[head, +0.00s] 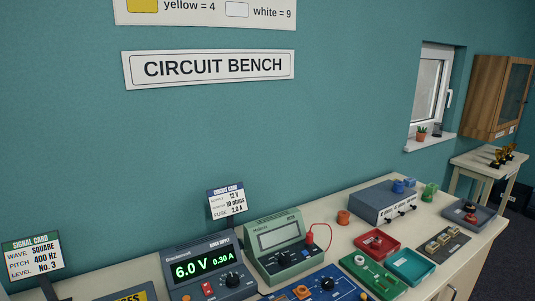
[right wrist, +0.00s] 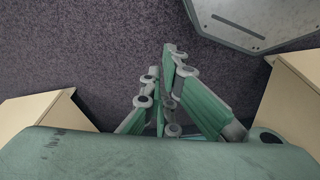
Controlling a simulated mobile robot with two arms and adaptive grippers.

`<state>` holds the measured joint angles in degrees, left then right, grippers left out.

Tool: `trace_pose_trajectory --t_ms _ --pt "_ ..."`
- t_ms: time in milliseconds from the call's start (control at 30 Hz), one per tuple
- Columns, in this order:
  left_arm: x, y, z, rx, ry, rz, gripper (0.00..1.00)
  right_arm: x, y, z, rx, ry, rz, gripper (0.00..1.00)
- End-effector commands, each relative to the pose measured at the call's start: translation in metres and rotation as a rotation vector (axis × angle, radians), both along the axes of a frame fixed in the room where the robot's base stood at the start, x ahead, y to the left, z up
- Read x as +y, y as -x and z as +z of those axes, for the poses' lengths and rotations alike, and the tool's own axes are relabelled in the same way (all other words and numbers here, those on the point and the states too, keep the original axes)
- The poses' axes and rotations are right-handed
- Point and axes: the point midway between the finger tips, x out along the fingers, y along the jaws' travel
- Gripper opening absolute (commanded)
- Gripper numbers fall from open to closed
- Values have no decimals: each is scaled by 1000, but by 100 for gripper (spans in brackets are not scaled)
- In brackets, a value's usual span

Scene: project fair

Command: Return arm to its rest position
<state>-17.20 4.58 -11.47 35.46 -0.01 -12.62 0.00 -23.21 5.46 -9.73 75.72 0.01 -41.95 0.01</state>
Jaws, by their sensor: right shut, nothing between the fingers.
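My right gripper (right wrist: 174,62) shows in the right wrist view. Its green and grey fingers are drawn together, with nothing held between them. It hangs over dark speckled carpet (right wrist: 90,60), apart from any object. Neither of my arms nor grippers shows in the head view. My left gripper is in neither view.
In the head view, a bench (head: 345,233) holds a power supply (head: 208,270), a green meter (head: 283,248), a blue circuit board (head: 316,288), a grey box (head: 385,200) and several small trays. Cream furniture-like panels (right wrist: 40,110) flank the gripper in the wrist view.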

Motion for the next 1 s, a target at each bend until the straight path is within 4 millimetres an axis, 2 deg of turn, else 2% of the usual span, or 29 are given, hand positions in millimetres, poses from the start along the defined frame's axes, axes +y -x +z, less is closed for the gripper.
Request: trace_pose_trajectory --t_ms 33,200,400,500,600,1000 --pt "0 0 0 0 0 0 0 -2 16 -20 18 3 3 0" --pt "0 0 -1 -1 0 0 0 -11 67 -69 49 7 10 0" --pt "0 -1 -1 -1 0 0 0 -21 118 -100 74 11 16 0" --pt "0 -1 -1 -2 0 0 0 -24 132 -106 79 13 19 0" --pt "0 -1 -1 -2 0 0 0 -26 139 -109 82 13 20 0" --pt "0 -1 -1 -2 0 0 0 -26 139 -109 82 13 20 0"
